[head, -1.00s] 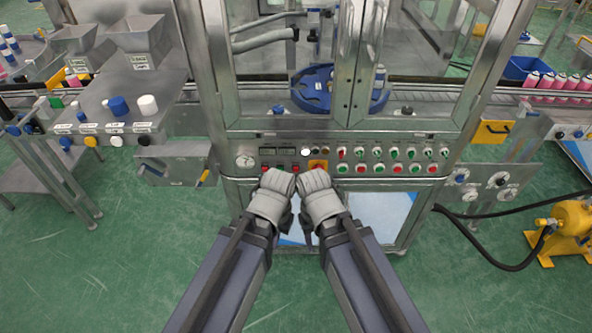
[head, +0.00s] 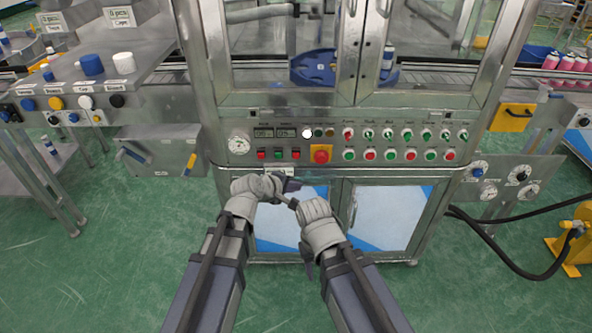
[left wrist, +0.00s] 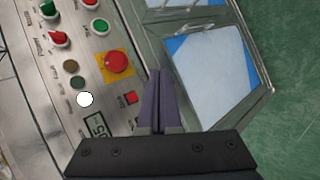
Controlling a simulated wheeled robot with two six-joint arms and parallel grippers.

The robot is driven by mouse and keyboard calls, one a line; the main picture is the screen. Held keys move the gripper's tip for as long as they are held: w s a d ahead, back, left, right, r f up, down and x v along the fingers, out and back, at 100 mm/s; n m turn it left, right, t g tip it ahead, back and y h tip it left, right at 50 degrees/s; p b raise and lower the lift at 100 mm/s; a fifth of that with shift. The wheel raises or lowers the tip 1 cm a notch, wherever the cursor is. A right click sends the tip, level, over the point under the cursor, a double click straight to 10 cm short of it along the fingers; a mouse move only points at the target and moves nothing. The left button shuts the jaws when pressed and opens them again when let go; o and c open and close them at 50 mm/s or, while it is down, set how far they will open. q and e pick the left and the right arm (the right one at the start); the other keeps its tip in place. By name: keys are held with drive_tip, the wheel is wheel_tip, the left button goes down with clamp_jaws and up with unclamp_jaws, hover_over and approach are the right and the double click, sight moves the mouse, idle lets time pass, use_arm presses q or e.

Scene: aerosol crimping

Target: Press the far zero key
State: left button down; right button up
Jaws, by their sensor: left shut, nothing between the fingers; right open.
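The control panel carries two small displays (head: 275,133) with a short row of red, green and red keys under them. The rightmost red key (head: 295,154) also shows in the left wrist view (left wrist: 130,97). Key lettering is too small to read, so I cannot tell which is the far zero key. My left gripper (head: 292,185) is shut and empty, just below this key row. In the left wrist view its fingers (left wrist: 156,75) lie beside the red key, apparently without touching it. My right gripper (head: 290,203) is open and empty, lower and to the right.
A red mushroom button (head: 320,154) on a yellow plate sits right of the keys. Several selector knobs and round buttons (head: 390,155) fill the panel's right side. A gauge (head: 239,144) is at its left. Cabinet doors (head: 383,217) lie below the panel. Green floor is open in front.

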sight(296, 156)
use_arm(q)
drive_tip(key=shift+w+a+n+t+b, duration=0.35)
drive_tip(key=shift+w+n+t, duration=0.25)
drive_tip(key=shift+w+n, duration=0.25)
use_arm(e)
drive_tip(key=shift+f, duration=0.7)
use_arm(q)
drive_tip(key=shift+w, duration=4.4)
drive_tip(key=shift+w, duration=0.1)
drive_tip(key=shift+w, duration=0.3)
drive_tip(key=shift+w, duration=0.4)
drive_tip(key=shift+s, duration=0.8)
